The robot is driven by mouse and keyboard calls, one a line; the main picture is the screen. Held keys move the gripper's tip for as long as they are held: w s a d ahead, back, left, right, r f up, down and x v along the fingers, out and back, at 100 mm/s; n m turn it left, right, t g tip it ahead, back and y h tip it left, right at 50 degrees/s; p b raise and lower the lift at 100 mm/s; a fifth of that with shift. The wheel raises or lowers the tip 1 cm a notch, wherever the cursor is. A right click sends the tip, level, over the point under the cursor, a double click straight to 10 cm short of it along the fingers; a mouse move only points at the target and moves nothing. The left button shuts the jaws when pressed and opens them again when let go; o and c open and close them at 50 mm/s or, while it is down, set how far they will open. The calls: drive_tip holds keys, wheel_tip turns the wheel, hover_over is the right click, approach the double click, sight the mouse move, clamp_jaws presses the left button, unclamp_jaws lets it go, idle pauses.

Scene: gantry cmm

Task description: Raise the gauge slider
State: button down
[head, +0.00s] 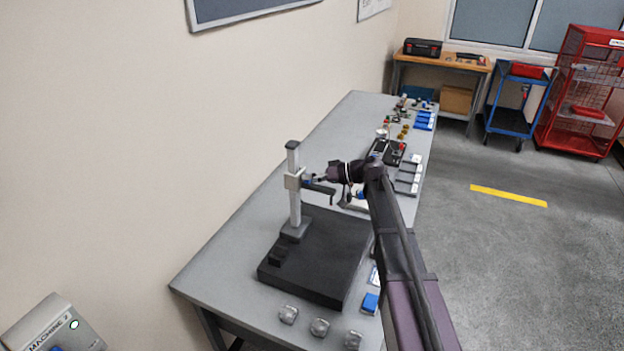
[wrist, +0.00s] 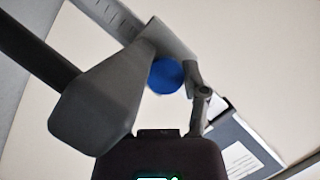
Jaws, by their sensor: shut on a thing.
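The height gauge's pale column (head: 294,205) stands upright on the black plate (head: 330,255). The gauge slider (head: 294,182) is a light grey block around the column, in its upper half and below the dark cap. A blue knob (head: 308,182) faces my gripper (head: 318,182). In the wrist view the slider (wrist: 172,38) sits at the top, with the blue knob (wrist: 166,77) between the fingers of my gripper (wrist: 170,65). The gripper is shut on the slider at its knob. The fingers partly cover the slider's edges.
The black plate lies on a long grey table (head: 230,235). Several small parts and a control box (head: 388,151) stand farther back. The wall is close on the left.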

drive_tip(key=shift+s+a, duration=0.2)
drive_tip(key=shift+s, duration=0.1)
drive_tip(key=shift+c, duration=2.2)
unclamp_jaws()
drive_tip(key=shift+o, duration=0.7)
drive_tip(key=shift+a+r, duration=0.1)
drive_tip(key=shift+w+f, duration=0.1)
drive_tip(key=shift+f, duration=0.1)
